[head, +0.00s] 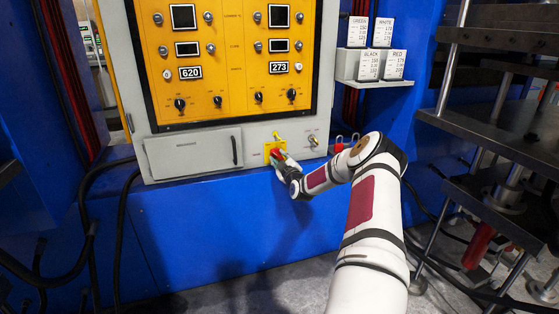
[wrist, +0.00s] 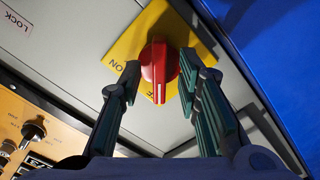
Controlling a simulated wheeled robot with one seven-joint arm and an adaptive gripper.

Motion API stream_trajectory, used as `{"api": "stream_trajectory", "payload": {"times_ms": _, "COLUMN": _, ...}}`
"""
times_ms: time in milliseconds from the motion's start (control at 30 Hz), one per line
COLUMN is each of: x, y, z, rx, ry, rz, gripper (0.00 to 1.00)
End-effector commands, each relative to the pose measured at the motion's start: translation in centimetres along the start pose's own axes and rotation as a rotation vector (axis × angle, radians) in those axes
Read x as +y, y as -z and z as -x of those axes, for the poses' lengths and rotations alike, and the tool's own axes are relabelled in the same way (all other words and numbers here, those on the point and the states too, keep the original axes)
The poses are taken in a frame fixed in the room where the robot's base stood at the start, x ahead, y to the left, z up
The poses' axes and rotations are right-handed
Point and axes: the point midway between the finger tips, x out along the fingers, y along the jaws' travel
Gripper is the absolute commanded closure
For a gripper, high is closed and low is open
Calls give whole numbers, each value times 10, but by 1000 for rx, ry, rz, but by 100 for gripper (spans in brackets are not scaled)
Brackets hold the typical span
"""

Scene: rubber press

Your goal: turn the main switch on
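The main switch is a red rotary knob (wrist: 159,66) on a yellow plate (wrist: 131,45), low on the grey cabinet front. In the wrist view its white line points down toward the partly hidden "FF" lettering; "ON" is printed to the left. The knob is small in the head view (head: 277,152), with the plate (head: 267,149) partly covered. My gripper (wrist: 160,70) has one finger on each side of the knob, the fingertips beside it. A narrow gap shows at the left finger; the right is very close, and contact is unclear. The gripper also shows in the head view (head: 282,160).
A yellow control panel (head: 235,60) with dials sits above. A closed grey compartment door (head: 193,152) is left of the switch, a key lock (head: 312,140) right of it. Labelled boxes (head: 369,65) stand on a shelf at right, by a dark metal rack (head: 490,125).

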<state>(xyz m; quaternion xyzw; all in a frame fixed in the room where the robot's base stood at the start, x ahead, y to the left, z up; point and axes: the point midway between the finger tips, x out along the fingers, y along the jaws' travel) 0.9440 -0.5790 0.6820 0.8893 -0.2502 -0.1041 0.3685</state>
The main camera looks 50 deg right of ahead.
Motion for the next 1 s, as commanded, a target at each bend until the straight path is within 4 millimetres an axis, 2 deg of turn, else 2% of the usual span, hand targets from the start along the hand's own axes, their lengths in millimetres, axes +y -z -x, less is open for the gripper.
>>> {"api": "stream_trajectory", "payload": {"times_ms": 133, "x": 0, "y": 0, "z": 0, "rx": 0, "ry": 0, "rz": 0, "gripper": 71}}
{"api": "stream_trajectory", "payload": {"times_ms": 267, "x": 0, "y": 0, "z": 0, "rx": 0, "ry": -1, "rz": 0, "gripper": 100}}
{"api": "stream_trajectory", "payload": {"times_ms": 667, "x": 0, "y": 1, "z": 0, "rx": 2, "ry": -1, "rz": -24, "gripper": 100}}
{"api": "stream_trajectory", "payload": {"times_ms": 1000, "x": -1, "y": 0, "z": -1, "rx": 3, "ry": -2, "rz": -221, "gripper": 100}}
